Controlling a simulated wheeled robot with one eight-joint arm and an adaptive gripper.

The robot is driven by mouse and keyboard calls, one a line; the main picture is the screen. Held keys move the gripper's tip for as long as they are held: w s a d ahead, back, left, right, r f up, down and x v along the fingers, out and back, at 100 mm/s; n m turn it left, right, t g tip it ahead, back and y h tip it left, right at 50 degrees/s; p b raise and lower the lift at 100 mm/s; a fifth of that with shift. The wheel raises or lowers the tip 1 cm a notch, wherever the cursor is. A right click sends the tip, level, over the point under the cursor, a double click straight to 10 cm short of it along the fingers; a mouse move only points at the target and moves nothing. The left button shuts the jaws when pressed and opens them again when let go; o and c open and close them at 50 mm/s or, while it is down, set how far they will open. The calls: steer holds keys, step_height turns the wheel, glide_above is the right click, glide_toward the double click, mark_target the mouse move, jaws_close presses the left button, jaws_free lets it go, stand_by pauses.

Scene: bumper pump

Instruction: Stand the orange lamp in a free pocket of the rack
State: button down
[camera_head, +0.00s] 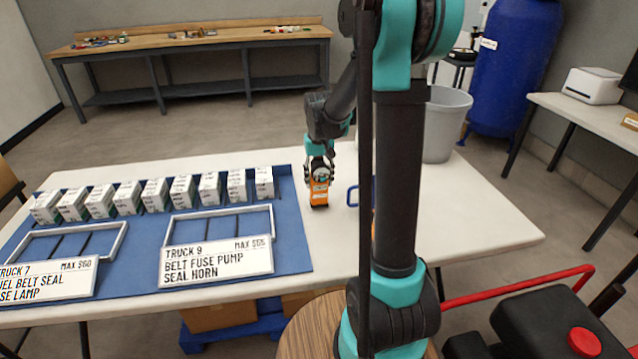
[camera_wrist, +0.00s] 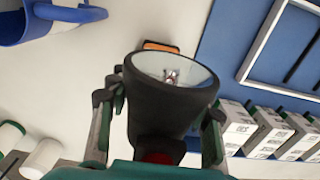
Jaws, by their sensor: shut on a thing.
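The orange lamp (camera_head: 320,190) is in my gripper (camera_head: 320,172), over the table right of the blue mat. It looks roughly upright, with a black lower end; I cannot tell whether it touches the table. In the wrist view, the lamp's black head (camera_wrist: 165,100) with its clear lens sits between the two fingers of my gripper (camera_wrist: 160,112). A blue rounded part (camera_head: 354,195) shows just right of the lamp, mostly hidden behind my arm.
The blue mat (camera_head: 295,235) holds a row of white boxes (camera_head: 182,190), two grey frames (camera_head: 218,212) and sign cards (camera_head: 215,262). A sliver of orange (camera_head: 373,222) shows beside my arm. White cylinders (camera_wrist: 42,155) stand lower left in the wrist view. The right tabletop (camera_head: 470,220) is clear.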

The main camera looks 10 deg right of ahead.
steer(key=shift+f, duration=0.75)
steer(key=shift+f, duration=0.1)
steer(key=c, duration=0.7)
jaws_free()
